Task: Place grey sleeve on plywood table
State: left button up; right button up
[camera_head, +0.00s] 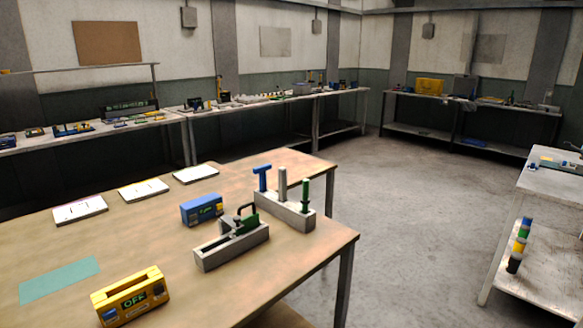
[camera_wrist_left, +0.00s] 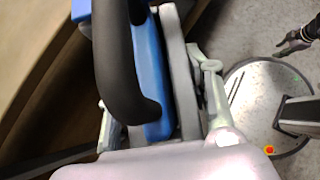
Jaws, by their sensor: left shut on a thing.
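In the left wrist view my left gripper (camera_wrist_left: 158,92) is shut, its fingers on either side of a grey sleeve (camera_wrist_left: 181,80). A blue plate (camera_wrist_left: 150,75) with a curved black handle (camera_wrist_left: 118,60) sits in the sleeve; the handle hides part of it. The held items and the left gripper are outside the head view. The plywood table (camera_head: 190,290) fills the lower left of the head view. A dark gripper, seemingly my right one (camera_wrist_left: 287,48), shows small at the wrist view's upper right; its jaw state is unclear.
On the table stand a grey holder with a black-handled green plate (camera_head: 232,247), a block with upright pieces (camera_head: 290,212), a blue box (camera_head: 202,210), a yellow box reading OFF (camera_head: 130,297) and white plates (camera_head: 143,190). A teal patch (camera_head: 60,280) lies left. The front middle is bare.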

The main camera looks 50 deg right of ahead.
aim_at(278, 166)
jog(key=l+z, duration=0.55)
jog(key=z, duration=0.15)
jog(key=i+l+z, duration=0.2)
jog(key=l+z, duration=0.3)
jog(key=i+l+z, duration=0.25)
jog(key=l+z, duration=0.25)
jog(key=i+l+z, duration=0.25)
jog(key=z, duration=0.25)
jog(key=i+l+z, duration=0.45)
jog(key=i+z, duration=0.15)
jog(key=i, duration=0.25)
jog(key=i+l+z, duration=0.1)
jog(key=i+z, duration=0.2)
jog(key=i, duration=0.15)
jog(key=i+j+u, duration=0.1)
jog(key=i+u, duration=0.8)
jog(key=i+l+u, duration=0.15)
jog(key=i+u, duration=0.15)
jog(key=u, duration=0.15)
jog(key=i+j+u, duration=0.2)
jog(key=u, duration=0.15)
jog(key=i+u, duration=0.75)
jog(key=i+j, duration=0.05)
